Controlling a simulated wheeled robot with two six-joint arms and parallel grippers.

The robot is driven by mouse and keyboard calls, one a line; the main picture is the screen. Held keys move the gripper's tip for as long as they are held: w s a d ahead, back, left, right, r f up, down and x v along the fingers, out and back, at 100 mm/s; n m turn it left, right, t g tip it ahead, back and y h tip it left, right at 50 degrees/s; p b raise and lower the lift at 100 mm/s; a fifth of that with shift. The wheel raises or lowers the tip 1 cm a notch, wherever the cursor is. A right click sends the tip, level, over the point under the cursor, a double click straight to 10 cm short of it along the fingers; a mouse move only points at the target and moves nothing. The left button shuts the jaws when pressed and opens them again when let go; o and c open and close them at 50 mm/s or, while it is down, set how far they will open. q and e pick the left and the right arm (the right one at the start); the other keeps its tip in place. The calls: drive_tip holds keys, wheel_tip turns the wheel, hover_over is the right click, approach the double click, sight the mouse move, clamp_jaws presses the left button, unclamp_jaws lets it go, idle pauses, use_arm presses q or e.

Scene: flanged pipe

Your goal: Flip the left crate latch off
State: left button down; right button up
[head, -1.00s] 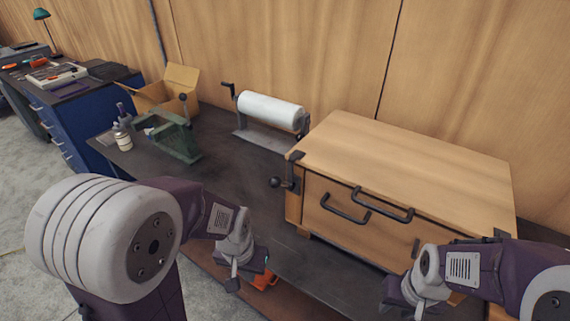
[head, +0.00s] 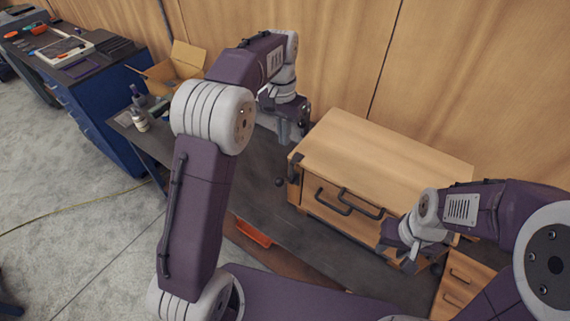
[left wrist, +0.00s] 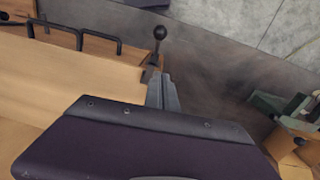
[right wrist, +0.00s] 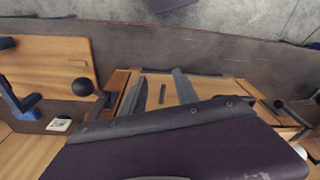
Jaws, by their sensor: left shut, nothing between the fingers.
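The wooden crate (head: 395,165) stands on the dark bench, with two black handles (head: 345,202) on its front. Its left latch (head: 293,168) is a black bracket at the left front corner, with a ball-ended lever whose black knob (head: 279,182) sticks out low to the left. In the left wrist view the knob (left wrist: 159,32) shows just beyond my fingertips. My left gripper (head: 293,135) is shut and empty, above and behind the latch; its fingers (left wrist: 162,90) appear apart from the knob, though contact with the bracket cannot be judged. My right gripper (head: 400,258) is open at the crate's right front.
An open cardboard box (head: 172,70) and bottles (head: 139,118) stand on the bench to the left. A green clamp-like tool (left wrist: 280,106) shows at the right of the left wrist view. A small wooden cabinet (head: 462,280) is at the lower right.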

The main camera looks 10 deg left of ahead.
use_arm(q)
drive_tip(key=shift+w+d+r+m, duration=0.1)
drive_tip(key=shift+d+r+m, duration=0.05)
drive_tip(key=shift+r, duration=0.35)
drive_tip(key=shift+w+d+r+m, duration=0.1)
drive_tip(key=shift+d+r+m, duration=0.05)
drive_tip(key=shift+r, duration=0.35)
drive_tip(key=s+f+p, duration=0.1)
drive_tip(key=f, duration=0.3)
drive_tip(key=s+f, duration=0.1)
drive_tip(key=f, duration=0.3)
drive_tip(key=s+f+p, duration=0.1)
drive_tip(key=f, duration=0.3)
drive_tip(key=shift+s+d+f+p, duration=0.15)
drive_tip(key=shift+s+f+p, duration=0.15)
drive_tip(key=shift+f, duration=0.1)
drive_tip(key=shift+w, duration=0.1)
